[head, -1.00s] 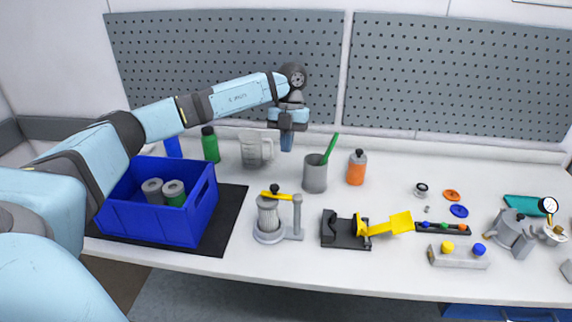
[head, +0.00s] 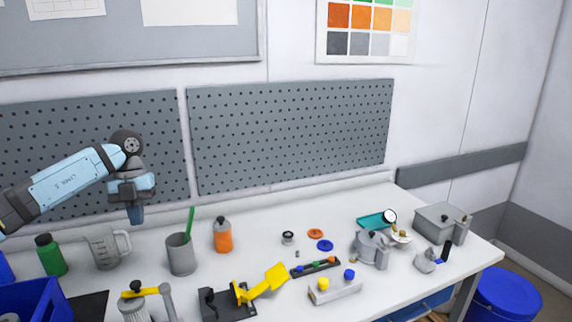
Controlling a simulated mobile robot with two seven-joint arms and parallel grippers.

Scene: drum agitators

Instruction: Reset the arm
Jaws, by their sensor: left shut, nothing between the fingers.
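My left gripper (head: 136,214) is in the head view at the left, pointing down, with its fingers shut and nothing in them. It hangs at the back of the table, between a clear measuring jug (head: 107,248) and a grey cup (head: 180,254) that holds a green stick. My left arm comes in from the left edge. My right gripper is not in view.
A blue crate (head: 38,301), green bottle (head: 51,254) and orange bottle (head: 222,235) stand on the white table (head: 270,240). A yellow-handled device (head: 262,286), a grey pot (head: 371,247) and a grey box (head: 438,222) stand further right. Pegboards (head: 290,132) line the wall.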

